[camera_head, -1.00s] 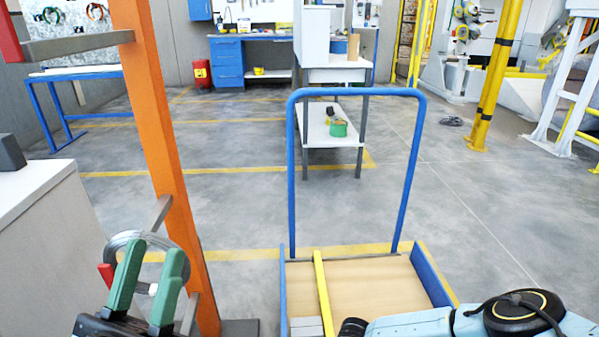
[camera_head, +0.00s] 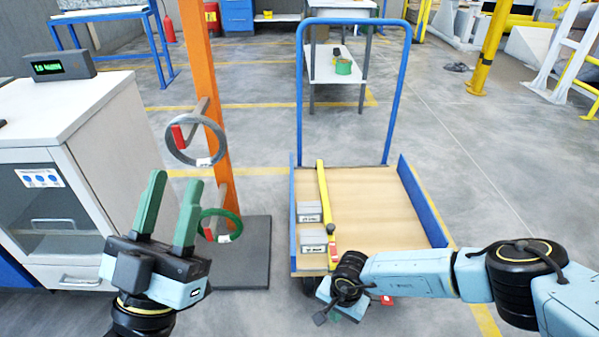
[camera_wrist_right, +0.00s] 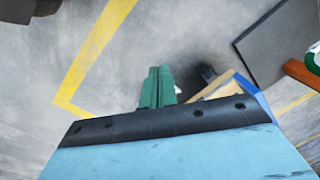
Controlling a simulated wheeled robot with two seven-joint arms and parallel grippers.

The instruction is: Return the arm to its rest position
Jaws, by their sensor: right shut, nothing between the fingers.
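My left gripper (camera_head: 174,182) points up in front of the orange stand (camera_head: 208,90) in the head view, its two green fingers apart and nothing between them. My right arm (camera_head: 410,272) reaches in from the right, low over the cart's front edge. Its gripper points down and is mostly hidden by its own wrist in the head view. In the right wrist view the green fingers of my right gripper (camera_wrist_right: 158,72) are together and empty above the floor. A grey coil (camera_head: 176,155) hangs on the stand's upper arm, and a green coil (camera_head: 238,226) hangs lower, just right of my left gripper.
A blue-framed cart (camera_head: 385,215) stands at centre, with a yellow bar (camera_head: 323,190) and two grey blocks (camera_head: 310,212) on its deck. A white cabinet (camera_head: 75,110) with a display box (camera_head: 59,66) is at left. Floor right of the cart is clear.

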